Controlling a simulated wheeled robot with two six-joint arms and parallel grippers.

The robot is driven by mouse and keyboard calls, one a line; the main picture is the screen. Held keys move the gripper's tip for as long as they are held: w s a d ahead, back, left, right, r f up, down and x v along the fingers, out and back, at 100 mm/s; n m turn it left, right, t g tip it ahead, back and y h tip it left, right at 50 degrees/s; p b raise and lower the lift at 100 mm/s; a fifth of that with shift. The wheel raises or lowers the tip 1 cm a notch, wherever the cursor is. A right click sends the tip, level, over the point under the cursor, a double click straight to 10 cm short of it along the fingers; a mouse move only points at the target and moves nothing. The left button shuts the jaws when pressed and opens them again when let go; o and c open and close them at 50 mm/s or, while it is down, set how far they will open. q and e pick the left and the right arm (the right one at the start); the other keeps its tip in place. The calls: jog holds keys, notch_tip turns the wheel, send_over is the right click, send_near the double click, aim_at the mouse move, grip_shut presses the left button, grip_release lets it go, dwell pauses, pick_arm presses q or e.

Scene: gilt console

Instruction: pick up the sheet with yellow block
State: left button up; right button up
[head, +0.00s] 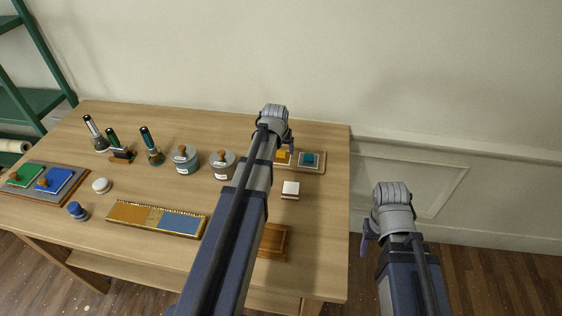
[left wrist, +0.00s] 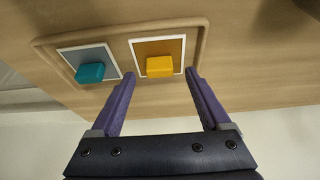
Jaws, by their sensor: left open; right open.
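The sheet with the yellow block is an orange-yellow square with a white border (left wrist: 174,47). Its yellow block (left wrist: 160,66) stands up from it; in the head view the block (head: 282,154) shows partly behind my left arm. The sheet lies in a shallow wooden tray (left wrist: 203,38) beside a grey-blue sheet (left wrist: 85,55) with a teal block (left wrist: 90,72). My left gripper (left wrist: 160,75) is open, its purple fingers on either side of the yellow block in the left wrist view, apart from it. My right gripper (head: 366,240) is off the table's right side.
A gilt-edged two-colour panel (head: 157,218), a wooden block (head: 274,240) and a white-topped block (head: 290,190) lie nearer the front. Lidded jars (head: 185,160) and bottles (head: 152,147) stand left. Another tray (head: 73,195) is far left. The wall is behind.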

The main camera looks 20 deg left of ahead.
pick_arm(q)
jog(key=shift+x, duration=0.75)
jog(key=shift+r, duration=0.1)
grip_shut()
